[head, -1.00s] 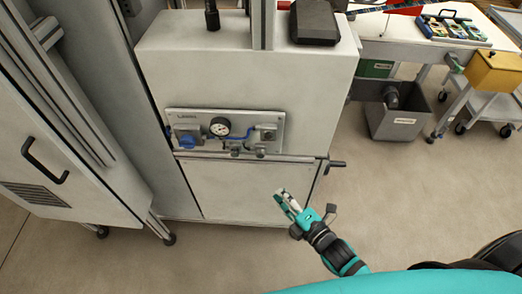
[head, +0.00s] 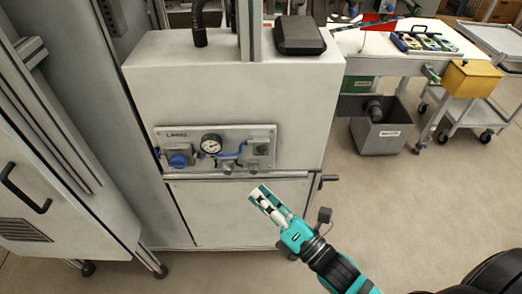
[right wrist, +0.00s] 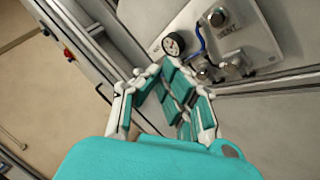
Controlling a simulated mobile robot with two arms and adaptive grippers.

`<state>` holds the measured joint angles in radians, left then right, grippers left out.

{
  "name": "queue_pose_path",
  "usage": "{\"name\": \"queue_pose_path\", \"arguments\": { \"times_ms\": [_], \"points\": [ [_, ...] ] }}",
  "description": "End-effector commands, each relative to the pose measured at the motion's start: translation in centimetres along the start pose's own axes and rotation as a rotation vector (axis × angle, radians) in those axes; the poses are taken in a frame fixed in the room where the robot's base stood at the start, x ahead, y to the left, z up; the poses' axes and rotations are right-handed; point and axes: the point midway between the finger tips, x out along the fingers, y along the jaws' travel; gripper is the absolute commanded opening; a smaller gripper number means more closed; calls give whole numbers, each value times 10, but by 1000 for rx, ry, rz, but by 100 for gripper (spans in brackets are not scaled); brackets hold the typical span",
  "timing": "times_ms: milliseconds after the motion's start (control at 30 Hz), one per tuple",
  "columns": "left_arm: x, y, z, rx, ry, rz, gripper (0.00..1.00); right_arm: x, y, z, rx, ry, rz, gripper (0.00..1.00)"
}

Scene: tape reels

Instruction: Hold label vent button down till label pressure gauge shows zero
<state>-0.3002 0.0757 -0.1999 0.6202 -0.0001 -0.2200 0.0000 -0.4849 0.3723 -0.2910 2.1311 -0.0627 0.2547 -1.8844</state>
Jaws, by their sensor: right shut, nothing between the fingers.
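The label panel (head: 233,134) is a grey plate on the front of the white cabinet. It carries a round white-faced pressure gauge (head: 211,144), also in the right wrist view (right wrist: 174,44); its needle is too small to read. My left gripper is not in view.
A blue knob (head: 179,160) and blue tubing sit on the panel, with small metal fittings below. A ledge with a dark handle (head: 329,179) runs under the panel. A grey bin (head: 382,130) and a yellow box (head: 470,78) stand right. Open floor lies between.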

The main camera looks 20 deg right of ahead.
Motion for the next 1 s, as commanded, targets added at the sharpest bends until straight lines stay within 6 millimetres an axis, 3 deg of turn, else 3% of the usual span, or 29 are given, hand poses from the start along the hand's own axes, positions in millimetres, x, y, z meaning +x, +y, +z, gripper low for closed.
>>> {"name": "queue_pose_path", "arguments": {
  "times_ms": [600, 1000],
  "points": [
    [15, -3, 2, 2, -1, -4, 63, 52, -38, 38, -1, 0, 1, 0],
    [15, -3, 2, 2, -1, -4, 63, 60, -44, 43, 1, 0, -1, 0]
  ]
}}
